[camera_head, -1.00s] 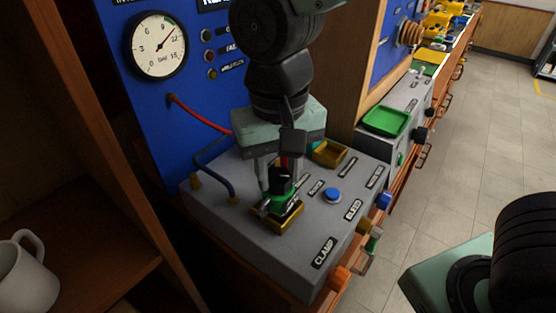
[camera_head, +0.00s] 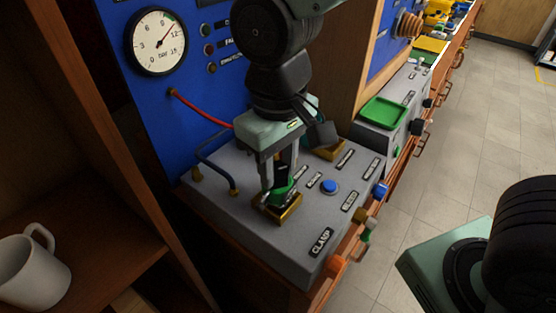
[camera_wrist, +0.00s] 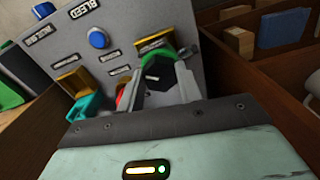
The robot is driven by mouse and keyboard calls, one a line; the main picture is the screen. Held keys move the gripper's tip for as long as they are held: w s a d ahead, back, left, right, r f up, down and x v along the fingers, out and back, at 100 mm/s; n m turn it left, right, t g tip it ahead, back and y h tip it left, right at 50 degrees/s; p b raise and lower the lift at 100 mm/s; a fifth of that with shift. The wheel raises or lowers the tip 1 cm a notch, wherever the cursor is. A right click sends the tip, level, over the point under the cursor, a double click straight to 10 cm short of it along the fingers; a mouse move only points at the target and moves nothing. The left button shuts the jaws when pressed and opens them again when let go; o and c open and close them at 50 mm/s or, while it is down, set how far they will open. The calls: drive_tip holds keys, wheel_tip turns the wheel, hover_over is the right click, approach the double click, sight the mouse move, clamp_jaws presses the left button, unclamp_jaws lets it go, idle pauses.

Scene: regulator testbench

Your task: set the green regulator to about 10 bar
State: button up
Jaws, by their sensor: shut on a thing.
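The green regulator (camera_head: 286,188) has a green collar and a dark knob and stands in a brass-coloured base on the grey bench top. My gripper (camera_head: 281,180) is down over it, its fingers shut on the knob. In the wrist view the black knob (camera_wrist: 163,77) sits between the two fingers, with part of the green collar behind it. The fingers hide part of the regulator. The round white gauge (camera_head: 157,42) is on the blue panel. Its needle points up and right, between the 9 and 12 marks, near a green band.
A blue button (camera_head: 329,186) and several label plates lie right of the regulator. A red hose (camera_head: 200,109) and a blue pipe (camera_head: 211,162) are on the left. A green tray (camera_head: 384,113) stands farther back. A white mug (camera_head: 32,272) is on the shelf at lower left.

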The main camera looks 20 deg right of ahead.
sight(278, 170)
drive_tip(key=o, duration=1)
drive_tip(key=shift+r, duration=0.1)
wheel_tip(278, 170, up, 17)
drive_tip(key=shift+r, duration=0.15)
idle(0.4)
